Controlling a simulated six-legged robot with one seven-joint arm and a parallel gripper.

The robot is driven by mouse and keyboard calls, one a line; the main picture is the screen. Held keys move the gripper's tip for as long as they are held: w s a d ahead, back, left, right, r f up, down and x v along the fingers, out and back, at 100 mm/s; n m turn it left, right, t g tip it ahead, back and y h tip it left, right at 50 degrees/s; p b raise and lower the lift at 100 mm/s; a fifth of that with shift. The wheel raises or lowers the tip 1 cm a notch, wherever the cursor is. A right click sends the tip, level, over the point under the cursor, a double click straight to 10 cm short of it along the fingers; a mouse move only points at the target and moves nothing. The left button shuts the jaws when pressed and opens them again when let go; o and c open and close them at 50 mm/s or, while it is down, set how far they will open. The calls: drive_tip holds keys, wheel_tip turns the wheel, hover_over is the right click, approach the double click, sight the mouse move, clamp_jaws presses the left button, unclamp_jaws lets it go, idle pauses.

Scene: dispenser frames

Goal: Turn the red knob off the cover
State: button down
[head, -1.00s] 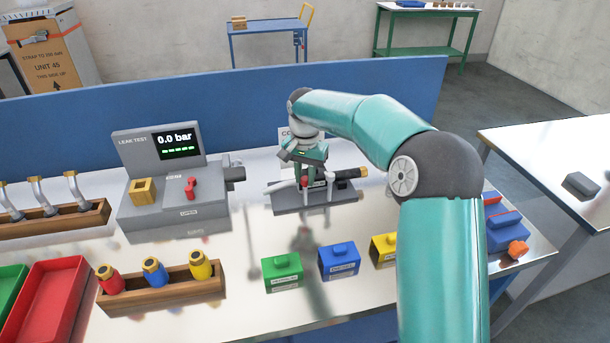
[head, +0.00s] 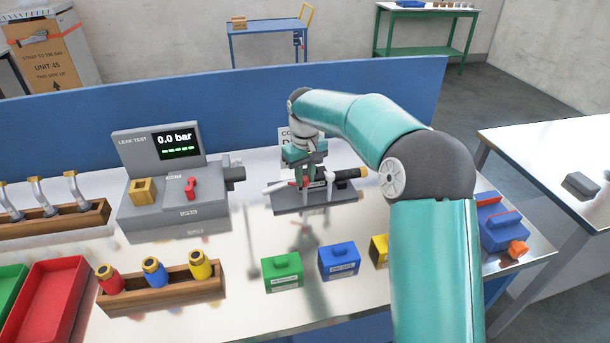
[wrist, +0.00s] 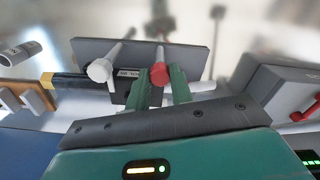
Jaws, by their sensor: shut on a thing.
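The red knob (wrist: 158,70) sits between the two green fingers of my gripper (wrist: 159,84) in the wrist view, and the fingers are shut on it. In the head view the gripper (head: 305,179) points down at the fixture, where the knob is mostly hidden by the fingers. The fixture has a grey base plate (head: 336,207) and carries a dark cylinder (head: 347,173) with a brass end. A labelled dark part (wrist: 128,74), perhaps the cover, lies beside the knob. The thread under the red knob is hidden.
The grey leak tester (head: 165,205), reading 0.0 bar, stands left of the fixture with a small red lever (head: 190,188). Green (head: 282,272) and blue (head: 338,261) blocks stand in front. A wooden rack (head: 165,295) holds coloured fittings. A blue panel (head: 240,105) runs behind.

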sight(305, 178)
drive_tip(key=n, duration=0.4)
drive_tip(key=shift+r, duration=0.1)
idle(0.4)
drive_tip(key=c, duration=1.2)
unclamp_jaws()
drive_tip(key=shift+c, duration=0.2)
wheel_tip(305, 178, up, 14)
